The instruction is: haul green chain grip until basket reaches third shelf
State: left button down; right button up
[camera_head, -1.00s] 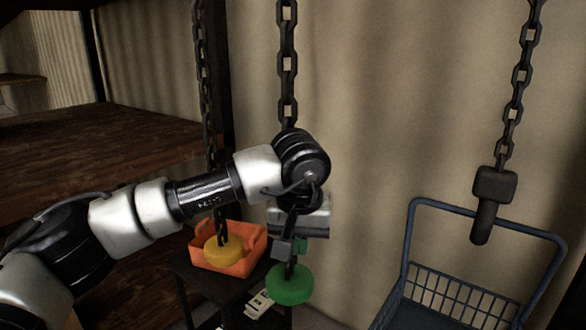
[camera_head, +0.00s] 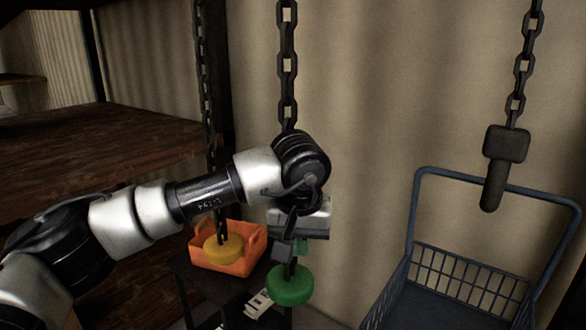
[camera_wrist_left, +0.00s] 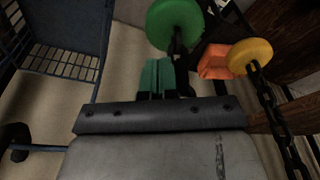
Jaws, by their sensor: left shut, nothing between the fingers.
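The green chain grip (camera_head: 290,286) is a round disc at the lower end of a dark chain (camera_head: 287,64) in the head view. It also shows in the wrist view (camera_wrist_left: 174,24). My left gripper (camera_head: 301,246) is shut and empty just above the disc, with its green fingertips beside the chain. In the wrist view the fingertips (camera_wrist_left: 157,78) are together, left of the chain. A blue wire basket (camera_head: 455,283) with a tall handle is at the lower right. A dark hook block (camera_head: 503,150) on a chain overlaps the handle. My right gripper is out of view.
A yellow disc (camera_head: 223,249) hangs on another chain in front of an orange crate (camera_head: 252,263) left of the green grip. Wooden shelves (camera_head: 100,150) stand at the left. A pale corrugated wall (camera_head: 400,80) is behind. The space between green grip and basket is clear.

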pick_arm(q)
jog(key=shift+a+b+x, duration=0.15)
jog(key=shift+b+x, duration=0.35)
jog(key=shift+x, duration=0.3)
jog(key=shift+a+b+x, duration=0.15)
jog(key=shift+b+x, duration=0.35)
jog(key=shift+x, duration=0.35)
jog(key=p+v, duration=0.2)
jog(key=v, duration=0.1)
jog(key=shift+w+d+r, duration=0.1)
jog(key=shift+r, duration=0.3)
jog(key=shift+f, duration=0.1)
jog(key=shift+s+b+x, duration=0.2)
jog(key=shift+b+x, duration=0.45)
jog(key=shift+x, duration=0.25)
jog(key=shift+s+b+x, duration=0.15)
jog(key=shift+b+x, duration=0.45)
jog(key=shift+x, duration=0.25)
jog(key=p+v, duration=0.2)
jog(key=v, duration=0.1)
jog(key=shift+w+r, duration=0.3)
jog(key=shift+r, duration=0.05)
